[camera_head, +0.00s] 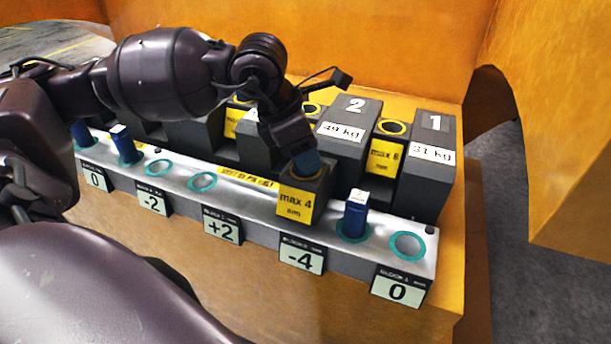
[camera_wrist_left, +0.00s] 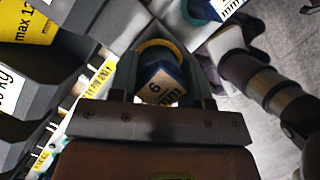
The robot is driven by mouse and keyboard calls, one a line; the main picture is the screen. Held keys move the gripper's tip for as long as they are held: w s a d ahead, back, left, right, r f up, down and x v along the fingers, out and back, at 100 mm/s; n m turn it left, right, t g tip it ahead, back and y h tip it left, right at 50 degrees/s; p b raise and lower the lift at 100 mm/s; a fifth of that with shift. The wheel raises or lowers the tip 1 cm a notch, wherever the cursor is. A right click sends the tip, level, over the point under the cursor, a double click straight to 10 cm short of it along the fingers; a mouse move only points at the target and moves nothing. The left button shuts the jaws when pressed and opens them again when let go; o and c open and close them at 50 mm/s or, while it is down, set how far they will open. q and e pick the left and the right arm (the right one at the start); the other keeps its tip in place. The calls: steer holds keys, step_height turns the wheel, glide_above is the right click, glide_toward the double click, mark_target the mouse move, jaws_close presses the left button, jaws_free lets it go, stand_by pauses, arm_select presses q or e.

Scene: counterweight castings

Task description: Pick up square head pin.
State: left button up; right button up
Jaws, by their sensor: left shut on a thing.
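My left gripper (camera_head: 305,157) points down at the block marked "max 4 mm" (camera_head: 297,203) in the head view. It is shut on a blue square head pin (camera_head: 307,164), whose top shows just above the block's hole. In the left wrist view the pin (camera_wrist_left: 163,84) has a pale label reading "6 mm" and sits between the fingers (camera_wrist_left: 160,88). A yellow ring (camera_wrist_left: 157,46) shows beside it; how deep the pin sits is hidden. Another blue pin (camera_head: 356,212) stands upright in a teal-ringed hole to the right.
A grey rail (camera_head: 262,212) has teal-ringed holes and number plates. More blue pins (camera_head: 124,145) stand at its left. Grey castings, including number 2 (camera_head: 352,112) and number 1 (camera_head: 433,125), stand behind it. Orange walls (camera_head: 390,40) rise behind them.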

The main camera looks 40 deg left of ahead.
arm_select(q)
jaws_close()
arm_select(e)
steer(key=shift+s+f, duration=0.2)
steer(key=shift+s, duration=0.1)
steer(key=shift+w, duration=0.1)
arm_select(q)
steer(key=shift+r, duration=0.5)
step_height(320, 180, up, 31)
steer(key=p, duration=0.8)
arm_select(e)
step_height(320, 180, up, 7)
steer(key=s, duration=0.1)
steer(key=shift+d, duration=0.15)
steer(key=shift+w, duration=0.15)
